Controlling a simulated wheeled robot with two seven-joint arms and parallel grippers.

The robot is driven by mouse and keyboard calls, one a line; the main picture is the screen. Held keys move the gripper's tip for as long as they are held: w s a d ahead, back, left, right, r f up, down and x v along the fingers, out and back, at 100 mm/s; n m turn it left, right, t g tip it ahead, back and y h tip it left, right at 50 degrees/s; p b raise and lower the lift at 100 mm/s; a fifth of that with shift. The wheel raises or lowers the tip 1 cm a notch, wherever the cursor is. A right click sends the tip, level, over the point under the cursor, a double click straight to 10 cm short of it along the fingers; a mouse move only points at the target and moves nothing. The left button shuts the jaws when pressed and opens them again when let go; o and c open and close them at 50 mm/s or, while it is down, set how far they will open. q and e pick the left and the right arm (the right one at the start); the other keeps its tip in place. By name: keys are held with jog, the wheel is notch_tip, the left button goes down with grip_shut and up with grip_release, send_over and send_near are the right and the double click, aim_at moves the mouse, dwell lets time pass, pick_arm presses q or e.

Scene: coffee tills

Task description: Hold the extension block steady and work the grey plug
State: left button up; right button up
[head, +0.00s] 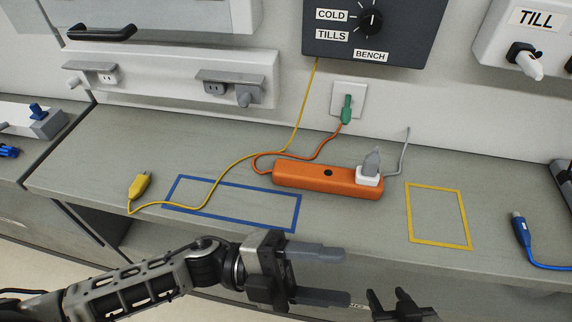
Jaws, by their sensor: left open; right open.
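The orange extension block (300,177) lies on the bench just behind the blue outline, with a white socket (368,182) at its right end. The grey plug (371,160) stands upright in that socket; its grey cord (404,150) runs to the back right. An orange cord (320,150) joins the block to a green plug (347,108) in the wall outlet. My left gripper (334,275) is open and empty, in front of the block and apart from it. My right gripper (390,294) is open at the bottom edge, partly cut off, touching neither block nor plug.
A blue outline (233,184) and a yellow outline (438,186) mark the bench (340,230). A yellow plug (139,186) on a yellow cord lies at left. A blue plug (520,229) lies at right. The dial box (380,35) hangs above. The yellow outline is empty.

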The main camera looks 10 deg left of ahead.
pick_arm(q)
jog(key=w+r+t+h, duration=0.1)
jog(key=w+r+t, duration=0.2)
jog(key=w+r, duration=0.5)
jog(key=w+n+t+y, duration=0.5)
jog(key=w+n+t, duration=0.35)
jog(key=w, duration=0.45)
jog(key=w+a+f+n+t+y, duration=0.2)
jog(key=w+n+y, duration=0.2)
jog(key=w+y, duration=0.15)
jog(key=n+g+y, duration=0.1)
jog(key=g+y, duration=0.9)
jog(key=g, duration=0.2)
send_over(292, 167)
jog(key=f, duration=0.3)
jog(key=a+f, duration=0.1)
jog(key=shift+w+f, duration=0.25)
jog(key=shift+f, duration=0.15)
jog(key=shift+s+g+y, duration=0.25)
jog(key=shift+g, duration=0.1)
jog(key=shift+f, duration=0.25)
jog(key=f, duration=0.4)
jog(key=d+f, duration=0.1)
jog(key=f, duration=0.2)
jog(key=c, duration=1.1)
